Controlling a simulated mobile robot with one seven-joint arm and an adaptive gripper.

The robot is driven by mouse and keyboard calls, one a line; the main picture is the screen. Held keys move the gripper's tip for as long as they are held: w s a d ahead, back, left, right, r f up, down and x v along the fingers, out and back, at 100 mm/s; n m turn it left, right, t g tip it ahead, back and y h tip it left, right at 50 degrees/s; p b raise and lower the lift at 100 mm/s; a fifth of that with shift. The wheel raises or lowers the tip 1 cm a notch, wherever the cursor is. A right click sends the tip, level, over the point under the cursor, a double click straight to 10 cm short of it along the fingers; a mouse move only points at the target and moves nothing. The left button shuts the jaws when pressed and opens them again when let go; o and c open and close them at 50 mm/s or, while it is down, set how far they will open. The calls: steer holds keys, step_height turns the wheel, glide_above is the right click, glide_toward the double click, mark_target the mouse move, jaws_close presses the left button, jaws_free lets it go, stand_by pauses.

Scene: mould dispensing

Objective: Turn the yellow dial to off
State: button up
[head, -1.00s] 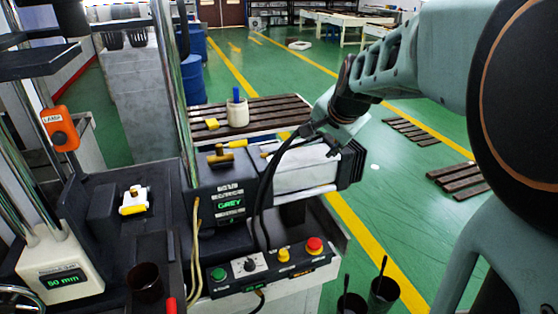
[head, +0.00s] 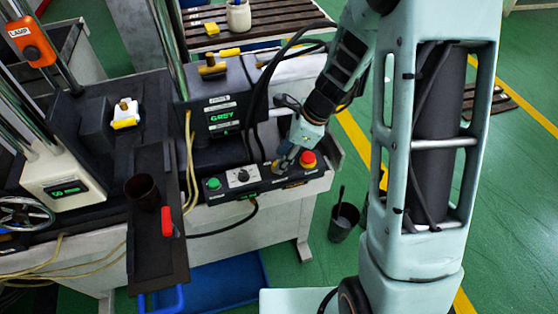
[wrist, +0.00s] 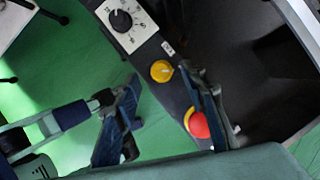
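The yellow dial (wrist: 161,71) is on the black control panel (wrist: 175,98), between the white plate with the black knob and the red button. In the wrist view its top shows, but I cannot read its setting. My gripper (wrist: 158,84) is open, with one finger on each side of the picture and the dial near the gap between the tips. Nothing is held. In the head view my gripper (head: 286,160) is over the right part of the panel and hides most of the dial. I cannot tell whether a finger touches it.
The red button (head: 308,158) is close to the right of my gripper. A black knob (head: 243,175) and a green button (head: 213,184) are to the left. Black cables (head: 254,105) hang behind. A dark cup (head: 343,222) stands on the floor at right.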

steer(key=shift+x, duration=1.4)
steer(key=shift+c, duration=0.6)
jaws_close()
